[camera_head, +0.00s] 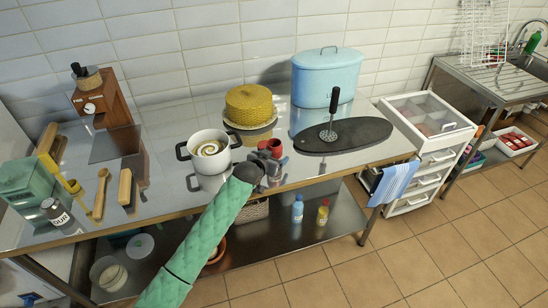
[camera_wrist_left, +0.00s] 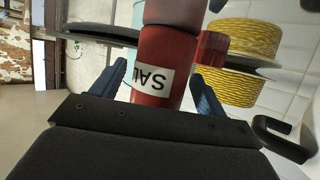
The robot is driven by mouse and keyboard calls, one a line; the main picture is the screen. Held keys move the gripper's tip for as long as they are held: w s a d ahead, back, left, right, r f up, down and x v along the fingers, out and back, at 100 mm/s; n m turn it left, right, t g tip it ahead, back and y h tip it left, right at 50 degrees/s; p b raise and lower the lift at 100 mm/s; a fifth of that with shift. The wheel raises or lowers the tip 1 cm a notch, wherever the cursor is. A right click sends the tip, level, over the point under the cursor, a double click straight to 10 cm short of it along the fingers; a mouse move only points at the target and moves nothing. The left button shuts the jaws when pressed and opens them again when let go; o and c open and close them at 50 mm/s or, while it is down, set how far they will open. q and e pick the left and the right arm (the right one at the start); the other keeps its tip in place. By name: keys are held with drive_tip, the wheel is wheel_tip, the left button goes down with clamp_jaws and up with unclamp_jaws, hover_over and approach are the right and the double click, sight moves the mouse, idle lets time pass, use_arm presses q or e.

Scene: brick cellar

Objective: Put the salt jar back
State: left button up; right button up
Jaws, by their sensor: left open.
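The salt jar (camera_wrist_left: 160,62) is red, with a white label whose letters "SAL" appear upside down in the left wrist view. In the head view a red shape (camera_head: 272,147) on the steel counter (camera_head: 330,172) is partly hidden by my gripper. My left gripper (camera_wrist_left: 165,90) is open, with one blue finger on each side of the jar's lower picture part; I cannot tell whether they touch it. It also shows in the head view (camera_head: 262,168). Another red object (camera_wrist_left: 211,47) is partly hidden behind the jar. My right gripper is not in view.
A white pot (camera_head: 208,158) stands left of my gripper, with a yellow woven container (camera_head: 249,106) behind. A dark oval board (camera_head: 365,137) bears a masher; a blue bin (camera_head: 327,80) stands at the back. A labelled jar (camera_head: 58,214) stands far left.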

use_arm(q)
drive_tip(key=b+v, duration=0.3)
drive_tip(key=v, duration=0.7)
drive_tip(key=shift+a+f, duration=0.1)
drive_tip(key=shift+f, duration=0.05)
drive_tip(key=shift+s+a+r, duration=0.25)
drive_tip(key=shift+s+r, duration=0.1)
drive_tip(key=shift+s, duration=0.25)
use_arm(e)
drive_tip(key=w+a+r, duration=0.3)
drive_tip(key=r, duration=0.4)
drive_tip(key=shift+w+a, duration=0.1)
